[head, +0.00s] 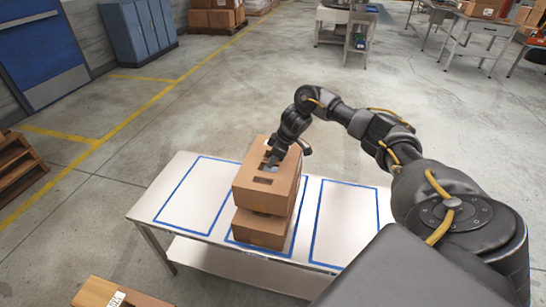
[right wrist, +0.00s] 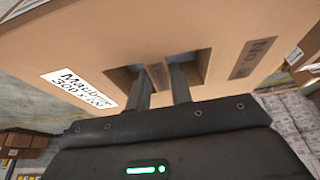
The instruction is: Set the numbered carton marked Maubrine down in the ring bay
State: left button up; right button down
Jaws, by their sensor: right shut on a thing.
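My right gripper (head: 274,158) is shut on the top of a brown carton (head: 262,195). In the right wrist view its fingers (right wrist: 160,78) go into two cut-outs in the carton, gripping the strip between them. A white label there reads Maubrine (right wrist: 78,87). This carton is above a second brown carton (head: 262,229) over the middle blue-outlined bay; I cannot tell whether the two touch. The white table (head: 142,212) has three blue-outlined bays. The left bay (head: 195,195) and right bay (head: 345,215) look empty. No ring mark shows. My left gripper is out of view.
Another carton (head: 100,290) with a label is at the bottom left. A wooden pallet (head: 18,172) lies at the left edge. Blue cabinets (head: 138,32) and workbenches (head: 480,25) stand far back. The floor behind the table is clear.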

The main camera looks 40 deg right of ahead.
jog(key=shift+f+b, duration=0.5)
jog(key=shift+f, duration=1.1)
jog(key=c, duration=1.2)
grip_release()
jog(key=shift+o, duration=0.2)
jog(key=v, duration=1)
jog(key=shift+s+r, duration=0.2)
jog(key=shift+r, duration=0.15)
